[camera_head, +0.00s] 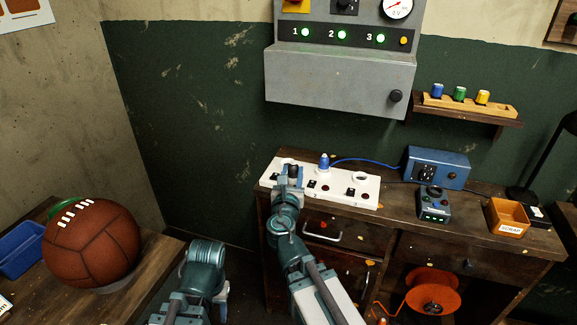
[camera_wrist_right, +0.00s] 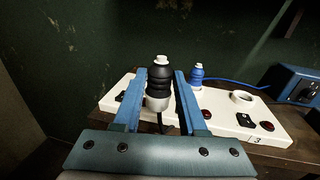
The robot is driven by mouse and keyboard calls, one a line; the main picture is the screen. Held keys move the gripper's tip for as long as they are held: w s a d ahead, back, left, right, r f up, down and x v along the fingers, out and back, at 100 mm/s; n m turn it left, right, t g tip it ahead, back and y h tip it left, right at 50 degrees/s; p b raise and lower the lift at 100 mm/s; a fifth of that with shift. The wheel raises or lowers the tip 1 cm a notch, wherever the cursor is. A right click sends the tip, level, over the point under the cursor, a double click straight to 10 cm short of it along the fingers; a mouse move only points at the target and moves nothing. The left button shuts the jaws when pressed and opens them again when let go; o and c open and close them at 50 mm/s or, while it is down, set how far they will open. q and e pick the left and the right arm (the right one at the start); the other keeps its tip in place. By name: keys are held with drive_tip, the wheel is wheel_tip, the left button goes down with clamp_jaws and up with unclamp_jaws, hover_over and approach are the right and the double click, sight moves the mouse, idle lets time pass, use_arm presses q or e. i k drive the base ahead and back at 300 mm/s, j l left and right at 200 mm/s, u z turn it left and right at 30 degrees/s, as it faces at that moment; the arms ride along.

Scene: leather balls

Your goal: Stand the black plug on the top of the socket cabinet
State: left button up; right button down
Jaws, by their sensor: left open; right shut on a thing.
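The black plug (camera_head: 293,170) is between the blue fingers of my right gripper (camera_head: 289,172), which is shut on it. In the right wrist view the plug (camera_wrist_right: 159,80) is upright, with a pale tip on top and a black cable below. It is at the left socket of a white socket strip (camera_head: 335,194); I cannot tell whether it sits in that socket or just above it. The strip lies on the wooden socket cabinet (camera_head: 400,217). My left gripper (camera_head: 222,296) is open, low at the left of the cabinet and partly hidden by its arm.
A blue plug (camera_head: 324,162) with a blue cable stands in the middle socket; the right socket (camera_head: 360,178) is empty. A blue box (camera_head: 437,168), a dark control box (camera_head: 433,204) and an orange scrap tray (camera_head: 508,217) stand further right. A grey wall panel (camera_head: 340,80) hangs above.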

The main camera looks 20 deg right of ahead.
sight(392, 204)
drive_tip(key=k+l, duration=0.2)
drive_tip(key=l, duration=0.15)
drive_tip(key=k+l, duration=0.2)
drive_tip(key=l, duration=0.15)
drive_tip(key=k+l, duration=0.2)
drive_tip(key=l, duration=0.15)
drive_tip(key=k+l, duration=0.2)
drive_tip(key=l, duration=0.15)
